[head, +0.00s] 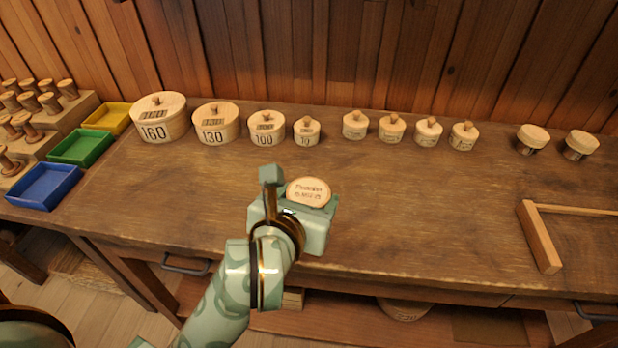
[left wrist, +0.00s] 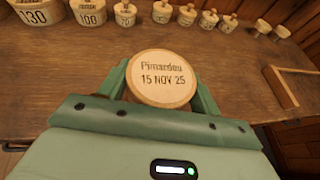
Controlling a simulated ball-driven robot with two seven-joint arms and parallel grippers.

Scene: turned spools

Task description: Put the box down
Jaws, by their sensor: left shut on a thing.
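The box is a small round wooden one, its pale lid lettered "Pimardou 15 NOV 25" in the left wrist view (left wrist: 162,80). In the head view the box (head: 309,190) is over the front middle part of the workbench (head: 420,210). My left gripper (head: 300,194) is shut on the box, with one green finger on each side of it. The box's lower part is hidden by the gripper, and I cannot tell whether it touches the bench top. My right gripper is not in view.
Lidded round boxes line the back: numbered ones such as the 160 box (head: 159,118) at left, smaller ones (head: 392,127) mid-right, two (head: 580,145) far right. Yellow, green and blue trays (head: 45,187) stand left. A wooden frame (head: 539,238) lies right. Bench between is clear.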

